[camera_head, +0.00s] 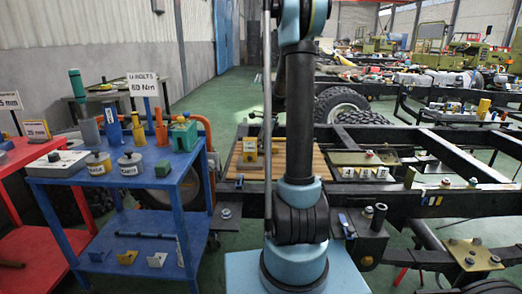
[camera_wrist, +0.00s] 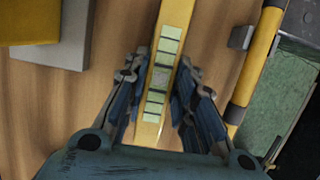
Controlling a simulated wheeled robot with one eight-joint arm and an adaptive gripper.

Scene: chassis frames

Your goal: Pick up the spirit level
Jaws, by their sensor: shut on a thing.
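The spirit level (camera_wrist: 171,32) is a narrow yellow bar with a row of pale green windows and a grey square at its middle. In the wrist view it runs from the top edge down between the fingers of my gripper (camera_wrist: 160,85). My gripper is shut on it, one finger along each side. In the head view my arm stands in front, and I cannot make out the gripper or the level.
In the wrist view, a yellow block (camera_wrist: 30,20) and a grey block (camera_wrist: 75,45) lie upper left. A yellow bar (camera_wrist: 255,60) and a green object (camera_wrist: 268,105) lie right. In the head view, a blue cart (camera_head: 190,178) stands left and a black chassis frame (camera_head: 440,203) right.

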